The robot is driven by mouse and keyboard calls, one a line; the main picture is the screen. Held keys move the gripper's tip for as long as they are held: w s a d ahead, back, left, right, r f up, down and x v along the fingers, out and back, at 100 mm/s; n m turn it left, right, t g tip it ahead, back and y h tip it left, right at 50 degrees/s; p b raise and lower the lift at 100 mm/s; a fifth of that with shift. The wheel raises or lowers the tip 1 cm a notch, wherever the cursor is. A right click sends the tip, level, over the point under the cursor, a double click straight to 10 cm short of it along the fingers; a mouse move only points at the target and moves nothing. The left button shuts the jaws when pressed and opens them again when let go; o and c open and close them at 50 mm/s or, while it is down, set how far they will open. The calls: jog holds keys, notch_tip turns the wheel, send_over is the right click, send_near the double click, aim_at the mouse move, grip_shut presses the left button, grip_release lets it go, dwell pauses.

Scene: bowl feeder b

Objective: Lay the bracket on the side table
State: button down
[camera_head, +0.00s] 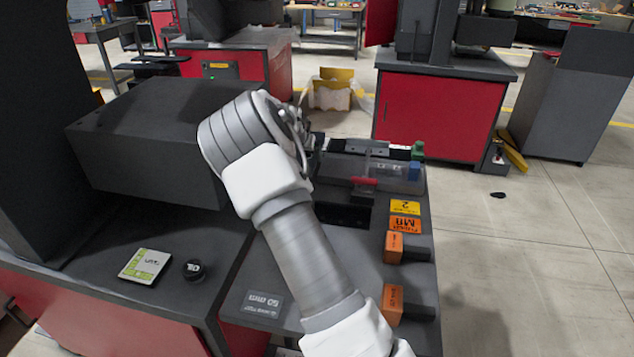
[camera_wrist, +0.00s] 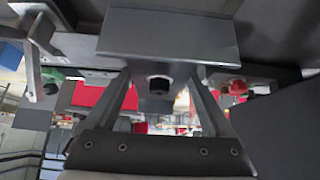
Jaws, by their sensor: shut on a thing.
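My gripper (camera_wrist: 162,78) is shut on a grey metal bracket (camera_wrist: 168,36) in the wrist view. The bracket has a broad flat plate above the fingertips and a lower tab with a dark round hole or bolt between the fingers. In the head view my arm reaches forward and its wrist hides the fingers and most likely the bracket. I cannot tell there whether the bracket touches anything. A dark table top (camera_head: 88,290) with red sides stands at the lower left; I cannot tell for certain whether it is the side table.
A white and green card (camera_head: 146,266) and a black round piece (camera_head: 193,269) lie on that top. Orange blocks (camera_head: 393,246) line the right edge of the adjoining dark top. A clear-walled fixture (camera_head: 372,172) stands beyond. A big grey box (camera_head: 150,140) rises behind left.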

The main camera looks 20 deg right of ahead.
notch_tip(320, 180, down, 6)
jog(key=shift+f+b, duration=0.1)
jog(key=shift+b, duration=0.2)
jog(key=shift+f+b, duration=0.5)
jog(key=shift+f, duration=0.1)
